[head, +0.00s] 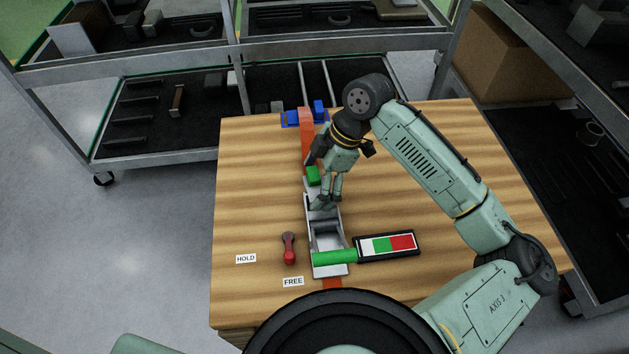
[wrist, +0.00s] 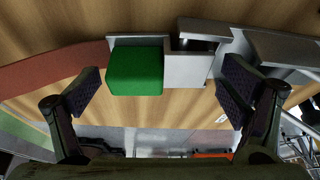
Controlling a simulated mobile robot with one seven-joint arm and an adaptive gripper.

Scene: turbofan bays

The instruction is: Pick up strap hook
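An orange strap (head: 306,128) runs along the table from a blue bracket to a metal ratchet. A green block (head: 313,176) sits at the strap's near end beside a grey metal piece; I cannot tell for sure which part is the strap hook. In the wrist view the green block (wrist: 135,72) and a grey plate (wrist: 187,70) lie between my fingers. My gripper (head: 325,200) is above the strap line, pointing down. The wrist view shows my gripper (wrist: 160,90) open and holding nothing, with a gap at both fingers.
The ratchet (head: 327,236) has a green handle (head: 335,257). A red lever (head: 289,248) stands left of it, near HOLD (head: 246,259) and FREE (head: 293,282) labels. A white-green-red panel (head: 388,245) lies to the right. The left tabletop is clear. Shelves stand behind.

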